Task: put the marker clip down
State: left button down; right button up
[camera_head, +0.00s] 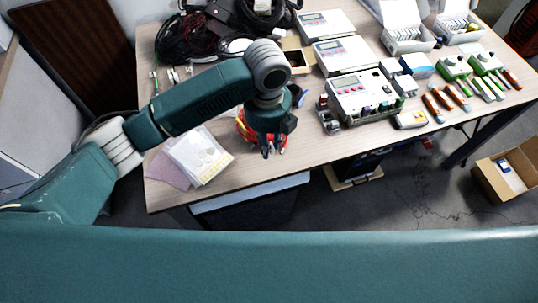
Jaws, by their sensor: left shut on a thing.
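My left gripper (268,151) points down over the front part of the wooden table, right of the bagged sheets. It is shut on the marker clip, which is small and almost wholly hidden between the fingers. I cannot tell whether the clip touches the table. A red and yellow thing (243,128) shows just left of the gripper, partly hidden behind it. My right gripper is not in view.
Black cables (190,38) crowd the back left. The table (312,157) is bare right of the gripper, near its front edge.

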pick_arm(q)
notch_tip(320, 180, down, 9)
jog(key=shift+r+p, duration=0.2)
jog(key=shift+p, duration=0.15)
jog(key=shift+f, duration=0.15)
jog(key=c, duration=1.5)
grip_release()
notch_tip(320, 180, up, 12)
jog(key=shift+r+b, duration=0.2)
jog(key=shift+b, duration=0.35)
jog(key=shift+s+d+f, duration=0.1)
